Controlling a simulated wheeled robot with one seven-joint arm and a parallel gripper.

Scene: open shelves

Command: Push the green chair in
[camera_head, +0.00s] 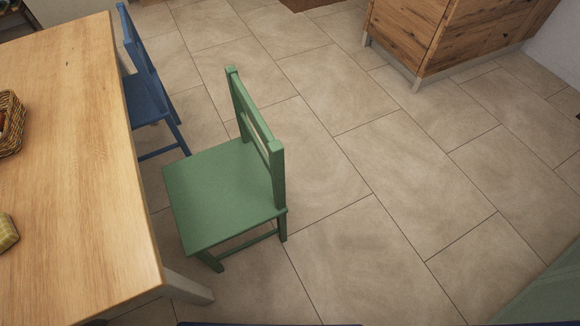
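The green chair (222,190) stands upright on the tiled floor, to the right of the wooden table (85,170). Its backrest (257,130) is on its right side, away from the table. The left edge of its seat shows just right of the table's edge in the picture, with a strip of floor between them. My gripper is not in view.
A blue chair (147,98) stands at the table beyond the green one. A wicker basket (10,124) and a yellowish-green item (6,232) are on the table. A wooden cabinet (440,38) is at upper right. Open tiled floor (400,190) lies right of the green chair.

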